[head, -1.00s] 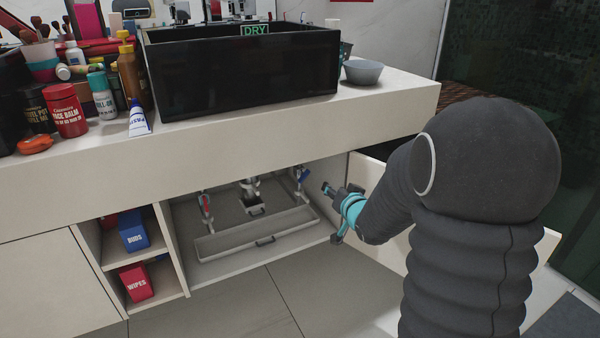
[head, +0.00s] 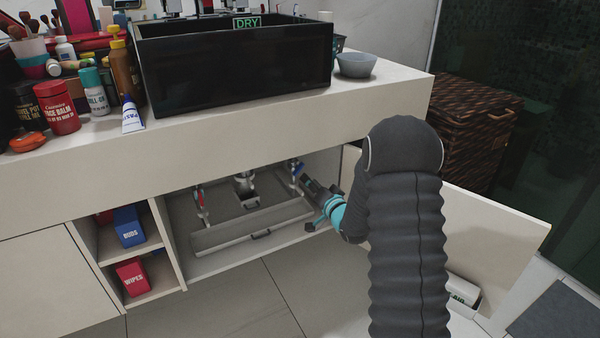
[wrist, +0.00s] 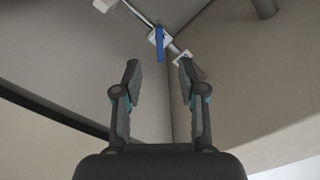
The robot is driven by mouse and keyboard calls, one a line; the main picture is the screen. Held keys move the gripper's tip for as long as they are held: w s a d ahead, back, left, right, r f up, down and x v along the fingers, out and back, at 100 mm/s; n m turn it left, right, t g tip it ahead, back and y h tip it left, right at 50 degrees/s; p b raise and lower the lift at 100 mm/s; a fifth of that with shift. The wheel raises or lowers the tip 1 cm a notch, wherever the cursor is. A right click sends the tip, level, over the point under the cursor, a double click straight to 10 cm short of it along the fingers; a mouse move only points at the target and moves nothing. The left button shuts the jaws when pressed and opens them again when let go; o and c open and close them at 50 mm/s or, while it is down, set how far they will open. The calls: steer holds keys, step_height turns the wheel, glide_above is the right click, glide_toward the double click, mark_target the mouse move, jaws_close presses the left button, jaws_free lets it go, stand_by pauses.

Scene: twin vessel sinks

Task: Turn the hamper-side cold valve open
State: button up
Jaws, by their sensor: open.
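The valve with a blue handle (head: 298,168) is on the pipework at the right inside the open cabinet, on the side nearer the woven hamper (head: 470,130). In the wrist view the blue handle (wrist: 159,43) hangs down from a white tag or plate on a pipe. My gripper (head: 307,184) reaches into the cabinet just below and right of this valve. In the wrist view my gripper (wrist: 159,72) is open and empty. The handle shows beyond the fingertips, roughly centred between them, and looks apart from them.
A red-handled valve (head: 200,198) is at the left of the cabinet. A grey drain trap (head: 246,188) hangs between, above a long tray (head: 250,231). The open cabinet door (head: 470,220) stands right of my arm. Side shelves hold boxes, including a blue one (head: 130,228).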

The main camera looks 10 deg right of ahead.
mark_target(299, 171)
steer(key=x, duration=0.7)
steer(key=shift+w, duration=0.15)
jaws_close()
